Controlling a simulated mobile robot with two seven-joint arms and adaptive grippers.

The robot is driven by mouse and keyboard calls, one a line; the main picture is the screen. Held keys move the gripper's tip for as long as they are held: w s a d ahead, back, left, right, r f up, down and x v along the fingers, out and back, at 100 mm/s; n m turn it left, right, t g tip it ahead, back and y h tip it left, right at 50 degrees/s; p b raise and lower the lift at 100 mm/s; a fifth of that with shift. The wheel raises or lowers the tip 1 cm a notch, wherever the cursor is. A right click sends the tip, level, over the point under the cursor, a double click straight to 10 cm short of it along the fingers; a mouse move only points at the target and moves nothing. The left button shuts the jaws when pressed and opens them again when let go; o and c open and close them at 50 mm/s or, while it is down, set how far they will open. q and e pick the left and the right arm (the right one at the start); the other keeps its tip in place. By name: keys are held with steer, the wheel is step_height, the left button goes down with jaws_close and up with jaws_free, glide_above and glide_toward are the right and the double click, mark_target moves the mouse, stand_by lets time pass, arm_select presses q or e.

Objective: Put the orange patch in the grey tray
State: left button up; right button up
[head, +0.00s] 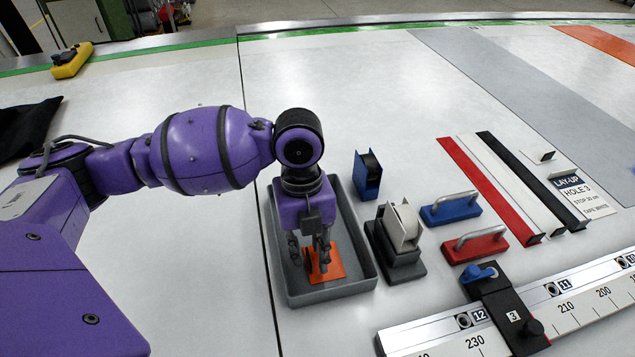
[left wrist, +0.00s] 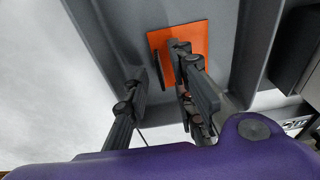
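The orange patch (head: 334,264) is a flat square inside the grey tray (head: 360,255), near its front end. It looks flat on the tray floor, but I cannot tell if it touches everywhere. My left gripper (head: 311,255) points down into the tray, over the patch's left side. In the left wrist view the fingers (left wrist: 158,75) stand apart with a gap between them, and one side overlaps the orange patch (left wrist: 160,42). The grey tray (left wrist: 225,45) surrounds the patch there too. My right gripper is not in view.
Right of the tray stand a blue holder (head: 366,176) and a tape dispenser (head: 400,240). Beyond are a blue handle (head: 450,208), a red handle (head: 476,244), coloured strips (head: 488,190) and a ruler rail (head: 590,305). The table left of the tray is mostly clear.

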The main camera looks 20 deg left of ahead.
arm_select(q)
step_height(320, 180, up, 11)
steer(key=w, duration=0.1)
steer(key=shift+w+a+r+p, duration=0.2)
steer(key=shift+w+a+p, duration=0.1)
steer(key=shift+a, duration=0.15)
